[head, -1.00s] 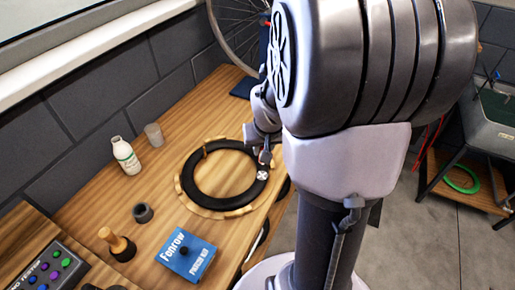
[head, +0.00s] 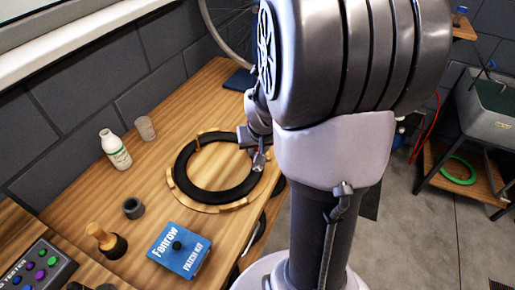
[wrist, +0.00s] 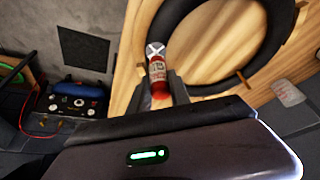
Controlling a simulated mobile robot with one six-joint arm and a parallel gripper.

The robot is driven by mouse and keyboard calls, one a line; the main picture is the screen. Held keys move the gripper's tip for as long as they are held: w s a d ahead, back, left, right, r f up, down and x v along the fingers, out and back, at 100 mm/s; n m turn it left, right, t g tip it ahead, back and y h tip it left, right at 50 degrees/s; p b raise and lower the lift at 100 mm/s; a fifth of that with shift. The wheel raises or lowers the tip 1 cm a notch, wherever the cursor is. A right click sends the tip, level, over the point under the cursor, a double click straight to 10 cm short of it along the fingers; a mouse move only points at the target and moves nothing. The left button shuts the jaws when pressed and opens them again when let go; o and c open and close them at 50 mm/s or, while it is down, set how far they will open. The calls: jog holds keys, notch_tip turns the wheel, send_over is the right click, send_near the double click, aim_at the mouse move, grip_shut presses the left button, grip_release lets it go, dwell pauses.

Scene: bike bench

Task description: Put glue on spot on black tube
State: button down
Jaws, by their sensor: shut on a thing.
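The black tube (head: 212,197) lies as a ring on a round wooden holder on the bench. It also shows in the wrist view (wrist: 270,55). My gripper (wrist: 163,90) is shut on a small red-and-white glue tube (wrist: 158,73). The glue tube's far end points at the black tube. A white crossed spot (wrist: 154,49) shows right at that end, on the near part of the ring. I cannot tell whether the glue tube touches it. In the head view my gripper (head: 259,160) is over the ring's right side and hides the spot.
A button box (head: 38,266) is at lower left.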

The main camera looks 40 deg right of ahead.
jog(key=shift+f, duration=0.2)
jog(key=shift+w+d+r, duration=0.15)
jog(key=shift+w+d, duration=0.15)
jog(key=shift+d, duration=0.15)
jog(key=shift+a, duration=0.1)
jog(key=shift+s+a+b, duration=0.35)
jog(key=shift+s+a, duration=0.25)
jog(key=shift+a, duration=0.2)
jog(key=shift+w+d, duration=0.1)
jog(key=shift+d, duration=0.05)
